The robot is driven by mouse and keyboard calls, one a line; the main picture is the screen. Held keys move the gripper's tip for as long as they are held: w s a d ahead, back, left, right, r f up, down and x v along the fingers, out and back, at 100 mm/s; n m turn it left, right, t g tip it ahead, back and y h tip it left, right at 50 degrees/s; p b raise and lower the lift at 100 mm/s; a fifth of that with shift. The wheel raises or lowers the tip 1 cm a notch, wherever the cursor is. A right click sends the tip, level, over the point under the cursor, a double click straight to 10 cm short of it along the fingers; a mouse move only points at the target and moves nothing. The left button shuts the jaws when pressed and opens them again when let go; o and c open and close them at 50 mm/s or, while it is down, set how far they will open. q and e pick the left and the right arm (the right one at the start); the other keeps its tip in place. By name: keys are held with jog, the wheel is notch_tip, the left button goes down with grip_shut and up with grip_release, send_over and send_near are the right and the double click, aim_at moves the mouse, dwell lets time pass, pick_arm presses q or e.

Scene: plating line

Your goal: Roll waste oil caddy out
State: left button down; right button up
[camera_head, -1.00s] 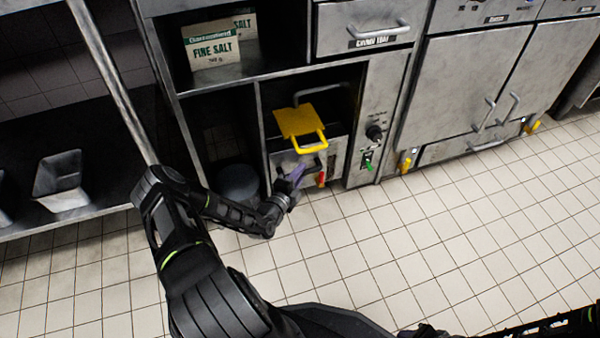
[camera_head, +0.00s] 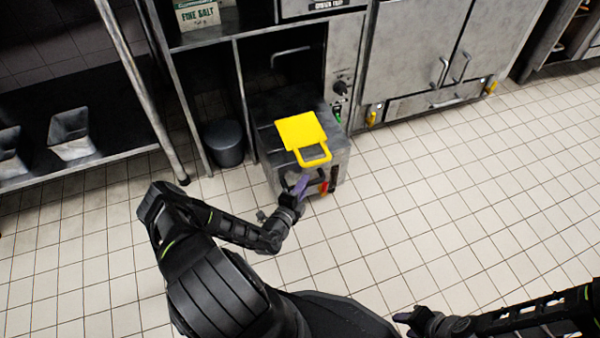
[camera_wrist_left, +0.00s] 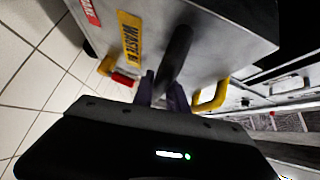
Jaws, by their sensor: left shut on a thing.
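The waste oil caddy (camera_head: 268,118) is a grey metal box with a yellow flap and handle (camera_head: 301,131) on top and a red-tipped valve on its lower front. It stands on the tiled floor, mostly out in front of its bay under the counter. In the left wrist view the caddy's front (camera_wrist_left: 215,25) shows a yellow label and a dark bar handle (camera_wrist_left: 176,52). My left gripper (camera_head: 300,186) is shut on this bar handle. My right gripper (camera_head: 405,318) is at the lower right over the floor, away from the caddy; its fingers are too small to judge.
A dark round bin (camera_head: 224,143) stands left of the caddy. A steel shelf (camera_head: 100,158) with metal pans is further left. Steel cabinets (camera_head: 415,50) with yellow-handled valves line the back right. The tiled floor (camera_head: 440,210) in front and to the right is clear.

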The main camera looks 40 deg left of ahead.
pick_arm(q)
jog(key=shift+s+d, duration=0.7)
jog(key=shift+d, duration=0.3)
jog(key=c, duration=1.3)
grip_release()
jog(key=shift+s, duration=0.1)
jog(key=p+v, duration=0.2)
jog(key=v, duration=0.5)
jog(key=shift+s+r+p, duration=0.1)
jog(key=shift+s+p, duration=0.2)
